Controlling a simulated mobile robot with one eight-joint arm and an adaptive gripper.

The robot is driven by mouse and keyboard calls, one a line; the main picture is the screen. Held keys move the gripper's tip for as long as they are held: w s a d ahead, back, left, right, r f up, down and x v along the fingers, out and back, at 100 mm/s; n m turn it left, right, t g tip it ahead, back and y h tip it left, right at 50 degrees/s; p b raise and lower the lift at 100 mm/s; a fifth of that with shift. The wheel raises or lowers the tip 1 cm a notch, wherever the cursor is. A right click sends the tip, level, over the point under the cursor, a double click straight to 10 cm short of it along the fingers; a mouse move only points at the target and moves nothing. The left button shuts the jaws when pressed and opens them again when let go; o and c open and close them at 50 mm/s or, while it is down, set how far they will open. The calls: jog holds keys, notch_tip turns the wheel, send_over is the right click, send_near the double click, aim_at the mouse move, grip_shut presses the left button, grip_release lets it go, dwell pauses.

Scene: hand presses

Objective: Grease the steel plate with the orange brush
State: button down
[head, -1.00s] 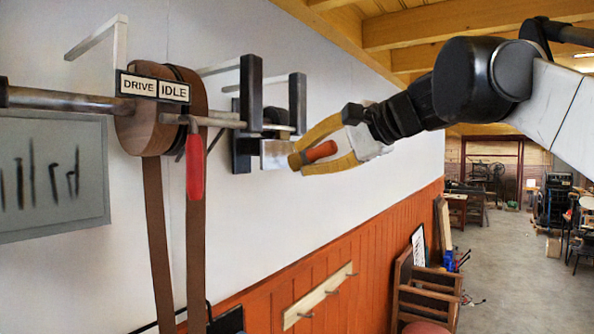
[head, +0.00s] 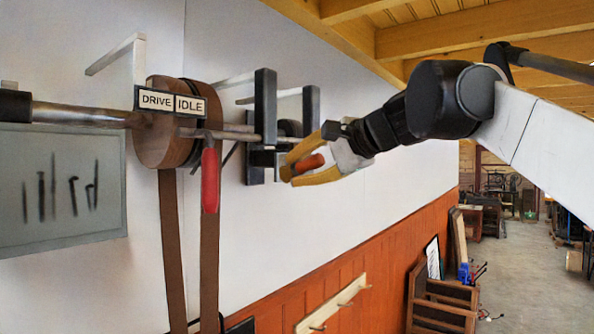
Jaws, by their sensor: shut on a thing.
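My gripper (head: 290,174) has yellow fingers shut around the orange brush (head: 310,163), whose rounded orange handle shows between them. The brush's bristles cannot be made out. The gripper is in front of the dark bracket (head: 265,110) on the wall, near its lower part. The steel plate is mostly hidden behind the fingers; only a pale strip that may be its top edge shows above them. Whether the brush touches the plate cannot be told.
Left of the bracket are a belt pulley (head: 165,145) on a shaft, a red-handled lever (head: 210,180) and a DRIVE/IDLE sign (head: 170,102). A grey tool panel (head: 60,190) hangs farther left. Open floor lies at right.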

jog(key=shift+w+a+p, duration=0.3)
jog(key=shift+w+a, duration=0.1)
jog(key=shift+a, duration=0.15)
dwell(0.5)
